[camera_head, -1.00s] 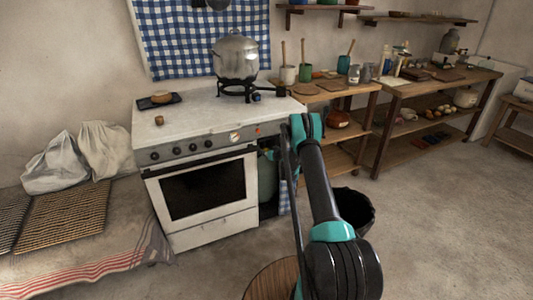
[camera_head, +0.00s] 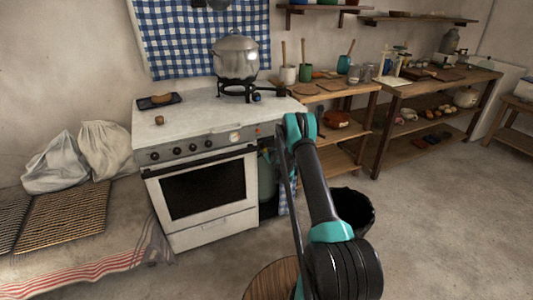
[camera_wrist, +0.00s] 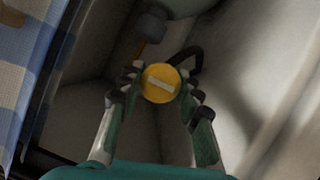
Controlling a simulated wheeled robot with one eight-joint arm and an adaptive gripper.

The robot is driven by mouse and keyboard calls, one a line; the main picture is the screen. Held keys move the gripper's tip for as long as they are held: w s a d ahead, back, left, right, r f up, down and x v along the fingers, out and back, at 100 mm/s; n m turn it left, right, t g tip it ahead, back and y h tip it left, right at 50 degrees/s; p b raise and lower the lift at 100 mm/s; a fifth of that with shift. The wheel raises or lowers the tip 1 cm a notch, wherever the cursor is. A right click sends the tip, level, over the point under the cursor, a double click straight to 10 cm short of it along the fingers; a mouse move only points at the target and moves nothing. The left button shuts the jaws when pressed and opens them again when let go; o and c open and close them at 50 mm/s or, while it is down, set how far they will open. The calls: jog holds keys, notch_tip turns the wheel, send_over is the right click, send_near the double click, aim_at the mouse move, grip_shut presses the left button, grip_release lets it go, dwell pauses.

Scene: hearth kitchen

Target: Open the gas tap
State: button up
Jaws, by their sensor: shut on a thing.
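The gas tap (camera_wrist: 160,83) shows in the wrist view as a round yellow knob with a pale bar across its face. My gripper (camera_wrist: 163,84) has its two fingers on either side of the knob, shut on it. A black hose curves behind the knob, and a greenish rounded gas bottle (camera_wrist: 190,6) shows at the top edge. In the head view my arm reaches down to the right side of the stove, and the gripper and knob are hidden there. Part of the green bottle (camera_head: 267,178) shows beside the stove.
The white stove (camera_head: 190,117) stands left of my arm with a pot (camera_head: 236,56) on its burner. A blue checked cloth (camera_wrist: 28,75) hangs close by. A black bucket (camera_head: 353,207) and a round wooden top (camera_head: 270,282) are near my arm.

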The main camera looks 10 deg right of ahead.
jog(key=o, duration=1.2)
jog(key=v, duration=1.2)
jog(key=shift+r, duration=0.1)
